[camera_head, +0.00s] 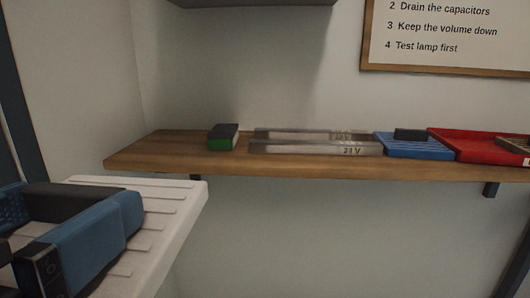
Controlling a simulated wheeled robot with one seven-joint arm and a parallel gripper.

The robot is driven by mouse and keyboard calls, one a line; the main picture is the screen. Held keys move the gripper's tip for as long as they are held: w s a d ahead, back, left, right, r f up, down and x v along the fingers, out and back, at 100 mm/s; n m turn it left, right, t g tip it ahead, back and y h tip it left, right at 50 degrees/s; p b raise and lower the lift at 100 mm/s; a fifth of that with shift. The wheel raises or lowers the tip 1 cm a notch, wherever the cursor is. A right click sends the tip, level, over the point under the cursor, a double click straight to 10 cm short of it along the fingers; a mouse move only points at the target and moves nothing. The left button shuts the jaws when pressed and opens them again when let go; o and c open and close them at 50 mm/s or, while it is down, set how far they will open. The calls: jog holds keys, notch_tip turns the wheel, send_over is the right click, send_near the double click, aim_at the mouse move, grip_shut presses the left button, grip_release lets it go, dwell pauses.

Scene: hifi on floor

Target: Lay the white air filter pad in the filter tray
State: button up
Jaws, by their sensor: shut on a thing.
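The white air filter pad (165,213) is a broad, ribbed white slab at the lower left, close to the camera. My gripper (100,218), blue and black, is at the lower left against the pad and shut on it. The near and left parts of the pad are hidden by the gripper or cut off by the frame. The pad is apart from the wooden shelf, in front of its left end. I cannot tell which holder on the shelf is the filter tray; none bears a readable filter label.
The wooden shelf (155,150) carries a green and black block (223,137), grey metallic strips (300,147) marked "21 V", a ribbed blue tray (418,151) with a black block (410,134), and a red tray (470,147). A notice board (445,40) hangs above.

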aim_at(148, 208)
jog(key=w+d+f, duration=0.3)
jog(key=w+f, duration=0.3)
jog(key=w, duration=0.2)
jog(key=w+d+f, duration=0.2)
jog(key=w+f, duration=0.4)
jog(key=w, duration=0.2)
jog(key=w+d+f+n+y, duration=0.1)
jog(key=w+d+f, duration=0.35)
jog(key=f, duration=0.25)
jog(key=w+d+f+y, duration=0.1)
jog(key=w+d+f, duration=0.2)
jog(key=d+f, duration=0.3)
jog(key=s+d+f, duration=0.1)
jog(key=d+f, duration=0.4)
jog(key=f, duration=0.2)
jog(key=s+d+f, duration=0.1)
jog(key=d+f, duration=0.4)
jog(key=f, duration=0.3)
jog(key=s+d+f, duration=0.8)
jog(key=d+f, duration=0.1)
jog(key=f, duration=0.2)
jog(key=shift+s+d+h, duration=0.35)
jog(key=shift+h, duration=0.05)
jog(key=shift+d+f, duration=0.15)
